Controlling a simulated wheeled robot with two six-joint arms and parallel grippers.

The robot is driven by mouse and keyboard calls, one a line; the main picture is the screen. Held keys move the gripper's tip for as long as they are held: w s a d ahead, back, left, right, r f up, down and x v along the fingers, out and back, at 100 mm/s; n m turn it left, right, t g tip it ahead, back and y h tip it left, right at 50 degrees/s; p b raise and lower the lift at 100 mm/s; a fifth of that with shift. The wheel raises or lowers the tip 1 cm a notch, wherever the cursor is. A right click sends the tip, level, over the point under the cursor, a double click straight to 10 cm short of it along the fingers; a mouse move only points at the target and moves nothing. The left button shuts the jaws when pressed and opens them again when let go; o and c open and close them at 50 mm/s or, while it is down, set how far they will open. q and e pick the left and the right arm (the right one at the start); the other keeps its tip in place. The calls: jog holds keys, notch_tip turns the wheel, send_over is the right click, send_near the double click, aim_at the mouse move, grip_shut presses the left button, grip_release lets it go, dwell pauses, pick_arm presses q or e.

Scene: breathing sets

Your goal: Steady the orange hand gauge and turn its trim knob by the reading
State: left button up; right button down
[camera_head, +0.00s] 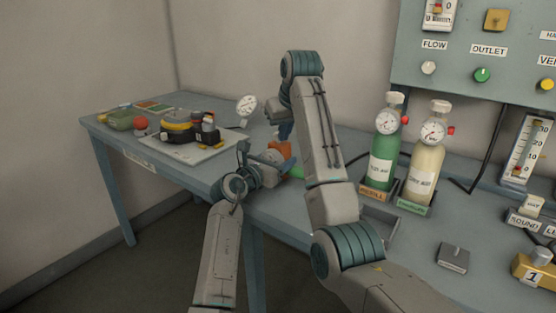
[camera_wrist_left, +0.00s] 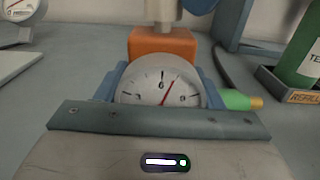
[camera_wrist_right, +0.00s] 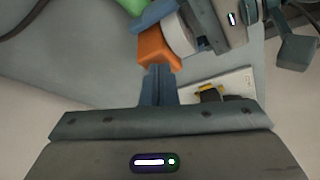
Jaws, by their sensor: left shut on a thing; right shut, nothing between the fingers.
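The orange hand gauge (camera_head: 281,149) is held above the table by my left gripper (camera_head: 272,160). In the left wrist view, my left fingers (camera_wrist_left: 160,85) lie on both sides of its white dial (camera_wrist_left: 150,91), whose red needle points just right of the 6. The orange body (camera_wrist_left: 162,43) is behind the dial, with a green end piece to the right. In the right wrist view, my right gripper (camera_wrist_right: 158,70) is shut and empty, its tips close to the orange body (camera_wrist_right: 160,47); I cannot tell whether they touch. I cannot make out the trim knob clearly.
A green bottle (camera_head: 382,150) and a cream bottle (camera_head: 427,160) with gauges stand in labelled bases to the right. A white-faced gauge (camera_head: 246,105) stands at the back. A white mat (camera_head: 205,152) bears black and yellow gear. A grey block (camera_head: 453,257) is at front right.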

pick_arm(q)
jog(key=shift+d, duration=0.1)
pick_arm(e)
jog(key=shift+a, duration=0.35)
jog(key=shift+s, duration=0.2)
jog(key=shift+s+d, duration=0.15)
jog(key=shift+s, duration=0.1)
notch_tip(320, 180, up, 6)
dwell(0.4)
jog(key=shift+w, duration=0.1)
pick_arm(q)
jog(key=o, duration=1.4)
jog(key=shift+c, duration=0.2)
jog(key=shift+s, duration=0.1)
